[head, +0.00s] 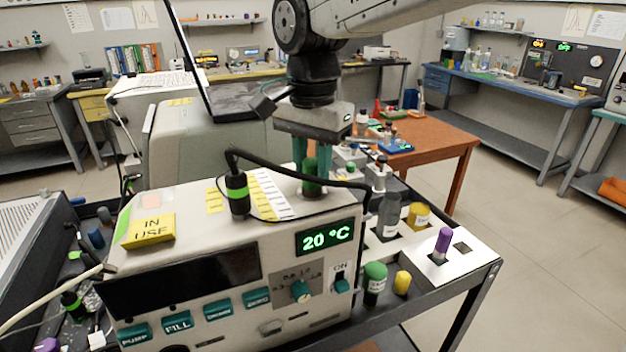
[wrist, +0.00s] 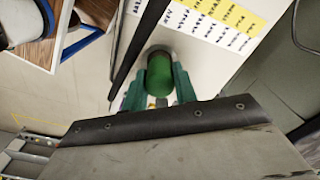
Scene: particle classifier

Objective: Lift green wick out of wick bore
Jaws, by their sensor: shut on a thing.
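The green wick (head: 312,180) stands upright at the top of the beige instrument (head: 300,225). My gripper (head: 313,172) points straight down over it, with its teal fingers closed on the wick's sides. In the wrist view the wick's round green top (wrist: 160,77) sits between the fingers of my gripper (wrist: 158,98). A dark ring around the wick's base shows in the wrist view, on the white top face. The bore itself is hidden by the wick, so I cannot tell how deep the wick sits.
A black cable arches from a green-banded plug (head: 238,194) across the instrument's top, close in front of my gripper. A yellow "IN USE" block (head: 147,230) lies on the left. Bottles and a purple-capped vial (head: 442,242) stand on the right. An open laptop (head: 235,98) is behind.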

